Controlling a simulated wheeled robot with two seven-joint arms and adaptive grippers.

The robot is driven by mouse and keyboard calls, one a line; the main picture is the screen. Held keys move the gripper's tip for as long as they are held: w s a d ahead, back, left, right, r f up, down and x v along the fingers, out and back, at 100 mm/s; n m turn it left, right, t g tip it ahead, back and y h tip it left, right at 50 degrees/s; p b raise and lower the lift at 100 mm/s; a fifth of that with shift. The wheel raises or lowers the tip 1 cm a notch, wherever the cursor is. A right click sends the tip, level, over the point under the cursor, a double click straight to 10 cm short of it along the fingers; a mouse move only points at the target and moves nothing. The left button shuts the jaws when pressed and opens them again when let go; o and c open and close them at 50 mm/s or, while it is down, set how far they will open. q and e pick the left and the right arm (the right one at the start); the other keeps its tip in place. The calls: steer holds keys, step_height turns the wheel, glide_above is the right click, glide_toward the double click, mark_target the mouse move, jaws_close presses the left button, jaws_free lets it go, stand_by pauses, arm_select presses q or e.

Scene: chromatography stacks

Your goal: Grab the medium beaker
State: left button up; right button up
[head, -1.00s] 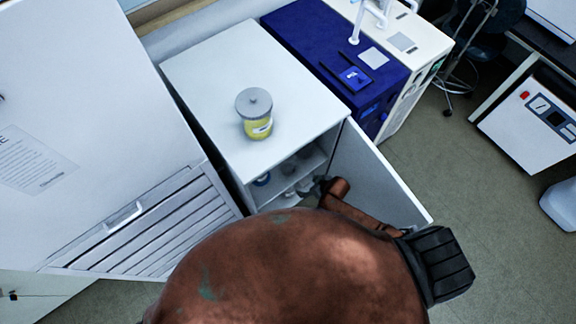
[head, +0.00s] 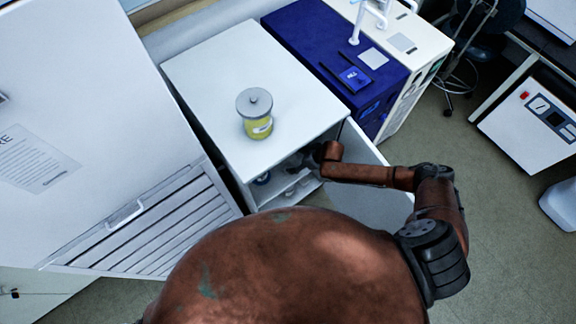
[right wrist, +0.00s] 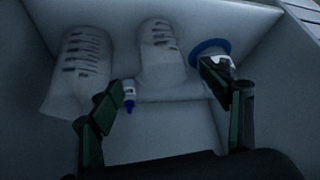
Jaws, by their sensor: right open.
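In the right wrist view, two pale beakers with dark graduation marks are inside a white cabinet: a wider left beaker (right wrist: 78,72) and a narrower middle beaker (right wrist: 160,55). I cannot tell for certain which is the medium beaker. My right gripper (right wrist: 162,78) is open, with its fingers spread; the middle beaker shows between and beyond them. No contact with it is visible. In the head view my right gripper (head: 302,160) reaches into the cabinet opening, where the contents are mostly hidden. My left gripper is not in view.
A blue-rimmed item (right wrist: 212,50) is behind the right finger, and a small blue-marked bottle (right wrist: 129,94) is beside the left finger. The white cabinet (head: 210,75) has an open door (head: 365,200) on the right. A yellow-filled lidded jar (head: 256,118) stands on top.

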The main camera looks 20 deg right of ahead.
steer(key=b, duration=0.2)
glide_above(288, 163)
steer(key=s, duration=0.3)
steer(key=f, duration=0.6)
steer(key=shift+w+a, duration=0.15)
steer(key=shift+a, duration=0.2)
steer(key=shift+c, duration=0.7)
steer(key=c, duration=1.2)
